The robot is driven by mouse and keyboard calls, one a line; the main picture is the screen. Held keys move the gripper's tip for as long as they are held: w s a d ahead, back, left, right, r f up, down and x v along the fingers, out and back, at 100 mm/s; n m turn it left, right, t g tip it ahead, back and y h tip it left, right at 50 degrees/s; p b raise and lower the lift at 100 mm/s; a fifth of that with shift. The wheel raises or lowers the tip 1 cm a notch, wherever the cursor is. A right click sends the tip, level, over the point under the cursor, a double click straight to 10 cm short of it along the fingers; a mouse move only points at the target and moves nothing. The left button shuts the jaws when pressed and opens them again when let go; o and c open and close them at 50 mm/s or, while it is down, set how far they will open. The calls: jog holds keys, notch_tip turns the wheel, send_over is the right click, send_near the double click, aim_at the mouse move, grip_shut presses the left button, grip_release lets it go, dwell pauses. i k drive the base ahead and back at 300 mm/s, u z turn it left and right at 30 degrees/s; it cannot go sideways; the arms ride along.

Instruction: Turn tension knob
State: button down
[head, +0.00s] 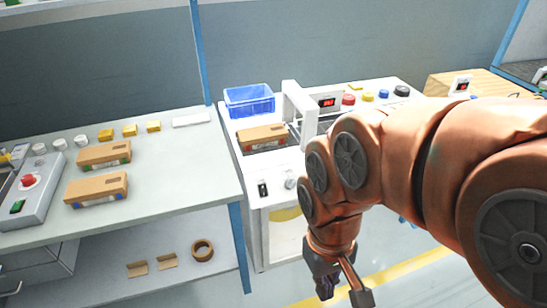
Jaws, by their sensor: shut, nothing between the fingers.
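A white machine (277,170) with a panel stands at centre. A small silver knob (291,183) sits on its near face, beside a black switch (263,188). A round black knob (401,91) sits at the far right of its top panel, beside blue (383,94), yellow (367,96) and red (348,99) buttons. No readable label shows which knob sets tension. My gripper (344,293) hangs low at the bottom of the head view, in front of the machine and below its top. It is shut and empty, touching neither knob. My arm hides the machine's right part.
The left bench (170,180) holds boxes and a control box with a red button (29,180). A tape roll (202,250) lies on the shelf below.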

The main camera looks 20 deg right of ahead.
aim_at(289, 183)
jog(key=z, duration=0.05)
jog(key=k, duration=1.05)
jog(key=u, duration=0.85)
jog(key=i, duration=0.9)
jog(key=z, duration=0.7)
